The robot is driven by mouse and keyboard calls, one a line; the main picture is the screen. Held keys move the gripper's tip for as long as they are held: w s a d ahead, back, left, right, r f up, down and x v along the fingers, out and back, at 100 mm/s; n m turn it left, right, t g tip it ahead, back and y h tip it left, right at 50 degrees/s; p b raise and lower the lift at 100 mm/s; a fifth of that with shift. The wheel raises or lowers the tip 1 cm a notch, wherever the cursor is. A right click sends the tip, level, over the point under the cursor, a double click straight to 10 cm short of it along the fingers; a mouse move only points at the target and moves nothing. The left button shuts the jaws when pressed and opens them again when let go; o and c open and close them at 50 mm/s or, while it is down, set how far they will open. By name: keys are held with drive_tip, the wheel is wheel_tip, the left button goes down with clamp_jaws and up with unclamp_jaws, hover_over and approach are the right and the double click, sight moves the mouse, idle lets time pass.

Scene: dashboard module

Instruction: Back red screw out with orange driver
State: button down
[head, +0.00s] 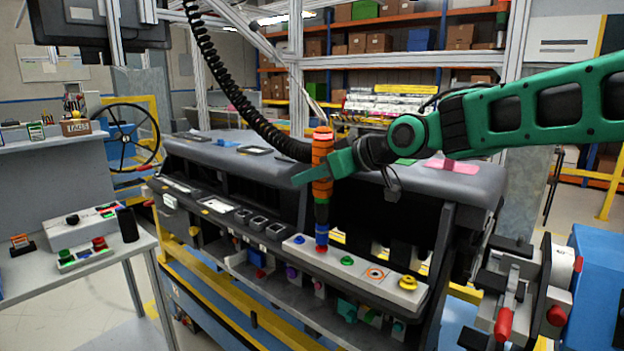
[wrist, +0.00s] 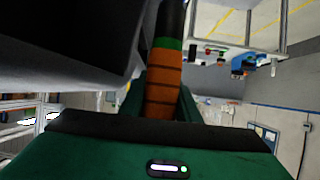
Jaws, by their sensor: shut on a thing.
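My green gripper (head: 320,172) is shut on the orange driver (head: 322,148), which stands upright over the dashboard's front panel strip. In the wrist view the driver's banded orange handle (wrist: 163,85) sits between the fingers, with a green ring and dark shaft beyond. The driver's lower end has dark and blue parts and meets the red screw (head: 321,249) on the light strip (head: 334,267). The driver covers most of the screw. I cannot tell whether the tip is seated in it.
A coiled black cable (head: 232,90) hangs behind the driver. A side table (head: 95,266) stands left; a clamp fixture (head: 520,285) stands right.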

drive_tip(key=shift+f, duration=0.8)
idle(1.5)
drive_tip(key=shift+r, duration=0.15)
wheel_tip(320, 180, up, 6)
idle(1.1)
